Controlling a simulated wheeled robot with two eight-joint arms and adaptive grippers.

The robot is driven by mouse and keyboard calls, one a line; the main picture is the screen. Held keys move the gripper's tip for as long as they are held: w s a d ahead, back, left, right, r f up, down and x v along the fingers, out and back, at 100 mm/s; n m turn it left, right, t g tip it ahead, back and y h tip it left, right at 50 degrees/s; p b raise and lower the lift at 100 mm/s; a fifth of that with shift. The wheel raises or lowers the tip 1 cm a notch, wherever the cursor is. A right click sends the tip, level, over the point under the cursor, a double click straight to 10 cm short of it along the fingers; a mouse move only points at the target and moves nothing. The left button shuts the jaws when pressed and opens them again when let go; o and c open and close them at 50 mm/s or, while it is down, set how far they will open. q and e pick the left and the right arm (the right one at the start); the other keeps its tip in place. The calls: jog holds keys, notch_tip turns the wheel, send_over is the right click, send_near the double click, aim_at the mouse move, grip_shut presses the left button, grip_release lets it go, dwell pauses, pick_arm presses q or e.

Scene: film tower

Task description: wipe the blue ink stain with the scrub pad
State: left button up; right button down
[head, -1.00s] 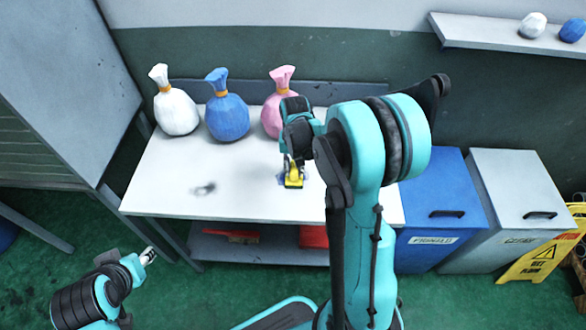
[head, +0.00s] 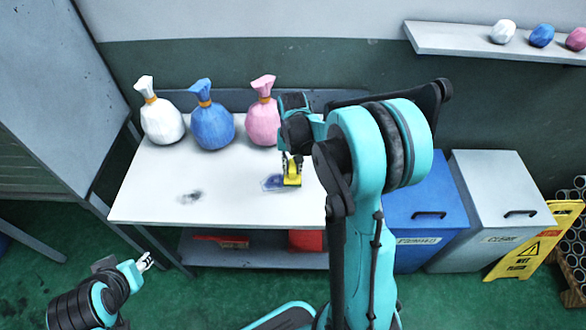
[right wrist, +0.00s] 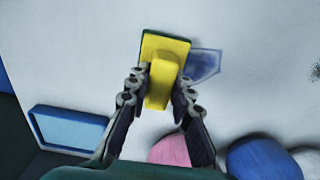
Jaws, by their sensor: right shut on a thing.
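The scrub pad has a yellow grip (right wrist: 165,75) and a dark green base; in the head view the pad (head: 292,178) is at the stain's right edge. My right gripper (right wrist: 160,88) is shut on the yellow grip, with a finger on each side. The pad covers part of the stain's edge. My left gripper (head: 146,262) is empty, low in front of the table; its opening is too small to judge.
White (head: 162,122), blue (head: 212,127) and pink (head: 263,122) tied bags stand along the table's back. A dark smudge (head: 190,197) lies at the table's left. Blue (head: 425,205) and grey (head: 500,195) bins and a yellow wet-floor sign (head: 522,252) stand at right.

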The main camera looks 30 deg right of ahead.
aim_at(293, 165)
jog(key=shift+r+p, duration=1.05)
jog(key=shift+r, duration=0.7)
pick_arm(q)
notch_tip(293, 165, up, 2)
jog(key=shift+s+r, duration=0.15)
jog(key=shift+r, duration=0.1)
pick_arm(e)
jog(key=shift+s, duration=0.1)
